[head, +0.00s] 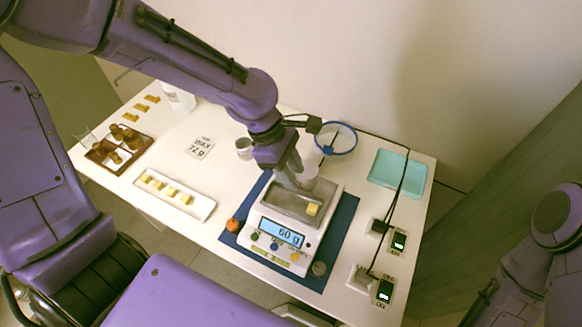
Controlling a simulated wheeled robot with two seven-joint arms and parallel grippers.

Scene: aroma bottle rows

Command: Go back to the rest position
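My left gripper (290,180) points down over the back of the scale's metal pan (283,204). The white scale (265,243) shows 60 g, and a small yellow block (313,209) lies on the pan's right part. My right arm shows at the lower right edge, but its fingertips are out of the picture.
A blue mat (343,222) lies under the scale, with an orange item (233,225) at its left. A white tray with yellow blocks (206,208), a wooden tray of brown bottles (92,155), a teal tray (417,184), a blue-rimmed round item (354,141) and cabled devices (396,242) surround it.

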